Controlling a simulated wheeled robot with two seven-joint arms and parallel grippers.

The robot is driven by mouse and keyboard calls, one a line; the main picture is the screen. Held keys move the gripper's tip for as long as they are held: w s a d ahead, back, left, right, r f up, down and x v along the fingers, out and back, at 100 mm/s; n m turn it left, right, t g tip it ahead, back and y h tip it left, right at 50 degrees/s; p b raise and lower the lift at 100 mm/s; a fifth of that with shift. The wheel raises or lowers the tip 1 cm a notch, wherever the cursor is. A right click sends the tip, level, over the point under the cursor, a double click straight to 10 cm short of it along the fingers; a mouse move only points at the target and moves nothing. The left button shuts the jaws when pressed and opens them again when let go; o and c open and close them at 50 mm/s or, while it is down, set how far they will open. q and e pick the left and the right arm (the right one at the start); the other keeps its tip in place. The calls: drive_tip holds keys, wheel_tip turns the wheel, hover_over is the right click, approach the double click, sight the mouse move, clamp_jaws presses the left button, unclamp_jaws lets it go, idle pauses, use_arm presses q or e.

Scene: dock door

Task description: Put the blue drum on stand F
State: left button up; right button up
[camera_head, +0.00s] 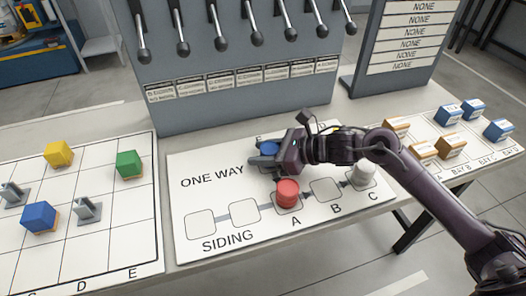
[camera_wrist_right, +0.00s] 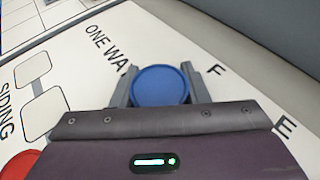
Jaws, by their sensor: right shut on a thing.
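The blue drum (camera_head: 269,148) is at the upper part of the ONE WAY board, just below a letter that the right wrist view shows as F. My right gripper (camera_head: 268,160) reaches over the board from the right and is shut on the drum. In the right wrist view the round top of the blue drum (camera_wrist_right: 160,86) sits between the two fingers of the gripper (camera_wrist_right: 160,82). Stand F itself is hidden under the drum and gripper. I cannot tell whether the drum touches the board. My left gripper is not in view.
A red drum (camera_head: 288,192) stands at A, close below my gripper. B and two siding squares are empty. A grey lever panel (camera_head: 235,100) rises behind the board. Blocks lie on a grid at left (camera_head: 110,240) and bays at right.

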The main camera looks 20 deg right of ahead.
drive_tip(key=o, duration=1)
drive_tip(key=shift+r, duration=0.15)
drive_tip(key=v, duration=0.2)
drive_tip(key=shift+s+d, duration=0.15)
drive_tip(key=shift+d, duration=0.15)
drive_tip(key=v, duration=0.7)
drive_tip(key=shift+s+d+b, duration=0.1)
drive_tip(key=shift+s+b, duration=0.1)
drive_tip(key=shift+b, duration=0.1)
drive_tip(key=shift+v, duration=0.85)
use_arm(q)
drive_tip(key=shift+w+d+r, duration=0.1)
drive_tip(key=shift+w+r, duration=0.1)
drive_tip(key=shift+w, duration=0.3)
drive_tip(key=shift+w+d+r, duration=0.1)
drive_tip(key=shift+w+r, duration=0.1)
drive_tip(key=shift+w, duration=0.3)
use_arm(e)
drive_tip(key=shift+s+r, duration=0.1)
drive_tip(key=shift+r, duration=0.05)
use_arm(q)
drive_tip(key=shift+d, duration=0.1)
use_arm(e)
drive_tip(key=shift+d, duration=0.1)
